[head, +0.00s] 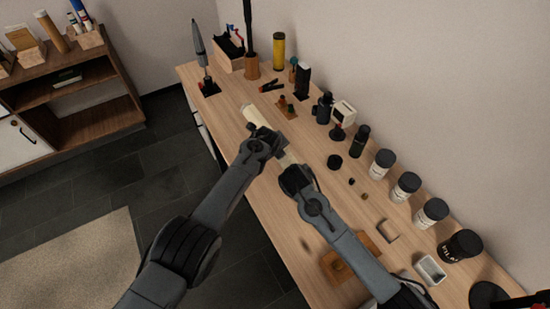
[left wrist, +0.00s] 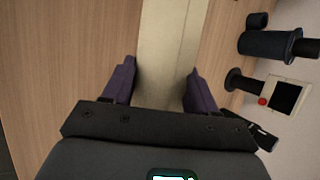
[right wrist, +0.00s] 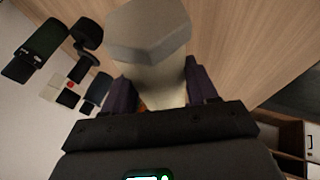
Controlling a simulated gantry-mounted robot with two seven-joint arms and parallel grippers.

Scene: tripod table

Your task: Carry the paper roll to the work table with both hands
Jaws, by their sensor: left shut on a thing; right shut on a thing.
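The paper roll is a long cream roll (head: 254,116) lying across my two grippers over the wooden work table (head: 305,225). My left gripper (head: 268,138) is shut on the roll towards its far end, and the left wrist view shows the roll (left wrist: 170,50) between the fingers. My right gripper (head: 290,172) is shut on it nearer the other end. In the right wrist view the roll (right wrist: 155,80) ends in a wider faceted grey-beige cap. The grippers hide much of its middle. I cannot tell whether the roll touches the tabletop.
Several black-lidded jars (head: 405,187) line the wall side. A small screen device (head: 343,113), black bottles and a yellow cylinder (head: 279,50) stand farther back. A wooden block (head: 335,267) and a white tray (head: 430,269) lie near the front. A shelf (head: 95,120) stands left.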

